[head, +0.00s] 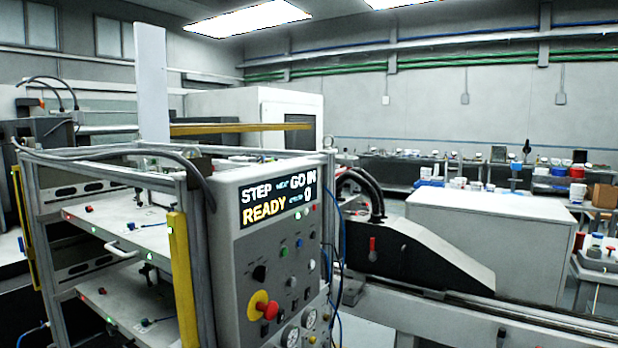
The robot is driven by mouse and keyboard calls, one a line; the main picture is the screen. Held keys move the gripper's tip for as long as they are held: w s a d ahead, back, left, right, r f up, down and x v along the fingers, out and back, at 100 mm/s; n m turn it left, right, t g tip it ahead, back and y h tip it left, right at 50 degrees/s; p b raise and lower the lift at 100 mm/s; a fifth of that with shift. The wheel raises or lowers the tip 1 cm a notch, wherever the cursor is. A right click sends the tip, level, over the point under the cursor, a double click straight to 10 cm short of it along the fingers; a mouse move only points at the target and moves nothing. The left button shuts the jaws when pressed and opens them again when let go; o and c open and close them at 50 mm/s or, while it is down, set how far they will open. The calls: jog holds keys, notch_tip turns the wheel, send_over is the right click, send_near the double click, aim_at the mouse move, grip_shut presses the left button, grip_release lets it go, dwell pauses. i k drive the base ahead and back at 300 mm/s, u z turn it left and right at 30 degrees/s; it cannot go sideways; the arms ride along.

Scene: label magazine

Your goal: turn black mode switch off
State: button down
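A light grey control panel (228,272) stands in the middle of the head view, its face turned to the right. A small black knob (259,272), which looks like the black mode switch, sits on the panel's left side. Its exact turn position is too small to tell. It is above a red mushroom button (268,309) with a yellow collar. A display (278,203) above reads "STEP", "GO IN", "READY" and "0". My gripper is not in view.
A yellow post (183,280) and a metal frame with shelves (140,245) stand left of the panel. Gauges (291,337) sit low on the panel. Cables hang along its right edge. A black sloped housing (420,255) and a rail (540,325) lie to the right.

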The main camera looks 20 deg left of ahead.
aim_at(260, 272)
jog(key=i, duration=1)
jog(key=u, duration=1.65)
